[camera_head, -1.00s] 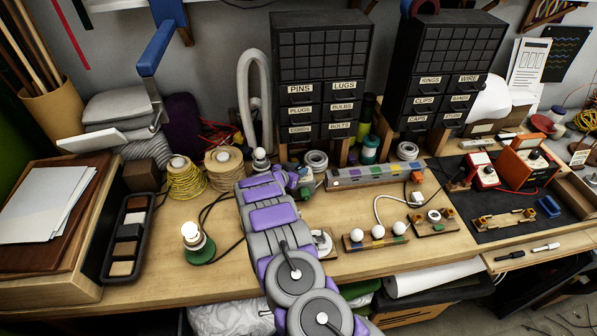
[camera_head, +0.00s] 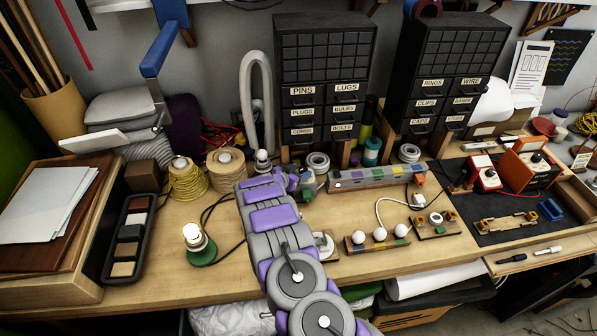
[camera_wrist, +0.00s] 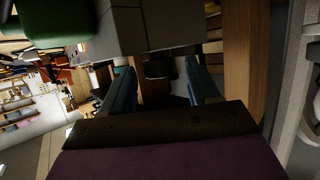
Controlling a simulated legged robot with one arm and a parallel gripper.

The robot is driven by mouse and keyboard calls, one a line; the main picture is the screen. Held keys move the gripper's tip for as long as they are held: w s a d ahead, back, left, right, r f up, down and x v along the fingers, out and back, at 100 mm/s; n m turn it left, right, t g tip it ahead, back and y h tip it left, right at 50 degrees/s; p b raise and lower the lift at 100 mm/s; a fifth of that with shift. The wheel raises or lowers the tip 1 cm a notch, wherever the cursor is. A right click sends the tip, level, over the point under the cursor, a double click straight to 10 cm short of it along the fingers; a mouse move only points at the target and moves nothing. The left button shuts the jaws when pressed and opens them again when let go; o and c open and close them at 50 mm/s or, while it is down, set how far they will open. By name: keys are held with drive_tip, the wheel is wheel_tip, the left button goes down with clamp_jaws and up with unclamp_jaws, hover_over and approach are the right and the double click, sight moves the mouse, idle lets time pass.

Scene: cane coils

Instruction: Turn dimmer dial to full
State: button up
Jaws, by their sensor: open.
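A round dial on a pale plate (camera_head: 323,244) lies on the bench, partly covered by my arm; it may be the dimmer, but its setting is unreadable. A bulb lamp with a green base (camera_head: 201,251) stands left of my arm, its bulb bright. My gripper (camera_head: 305,184) is at the far end of my arm, above the back of the bench and well beyond the dial. The wrist view shows its two blue-grey fingers (camera_wrist: 164,84) apart. A dark thing shows between or behind them; I cannot tell what it is. The dial is not recognisable in the wrist view.
A power strip (camera_head: 376,178) lies right of my gripper, before black drawer cabinets (camera_head: 322,85). Wire spools (camera_head: 226,172) stand left. Bare bench (camera_head: 335,207) lies between.

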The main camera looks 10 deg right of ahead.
drive_tip(key=v, duration=1.7)
drive_tip(key=shift+a, duration=0.15)
drive_tip(key=shift+w, duration=0.2)
drive_tip(key=w+a+r+n+t+y+b, duration=0.2)
drive_tip(key=w+a+r+n+y+b, duration=0.15)
drive_tip(key=a+r+y, duration=0.55)
drive_tip(key=s+r+n+g+y+b, duration=0.1)
drive_tip(key=s+r+n+g+y, duration=0.3)
drive_tip(key=s+r, duration=0.5)
drive_tip(key=s+d+f+g+h+b, duration=0.1)
drive_tip(key=s+d+g, duration=0.2)
drive_tip(key=s+d, duration=0.4)
drive_tip(key=s+d+f+n+g+h+b, duration=0.1)
drive_tip(key=s+d, duration=0.6)
drive_tip(key=s, duration=1.6)
drive_tip(key=s+d+f+g+h+b, duration=0.1)
drive_tip(key=s+d+g, duration=0.4)
drive_tip(key=s, duration=1)
drive_tip(key=d+f+b, duration=0.1)
drive_tip(key=d+f, duration=0.1)
drive_tip(key=d, duration=0.1)
drive_tip(key=shift+s+f+n, duration=0.2)
drive_tip(key=shift+s+n, duration=0.15)
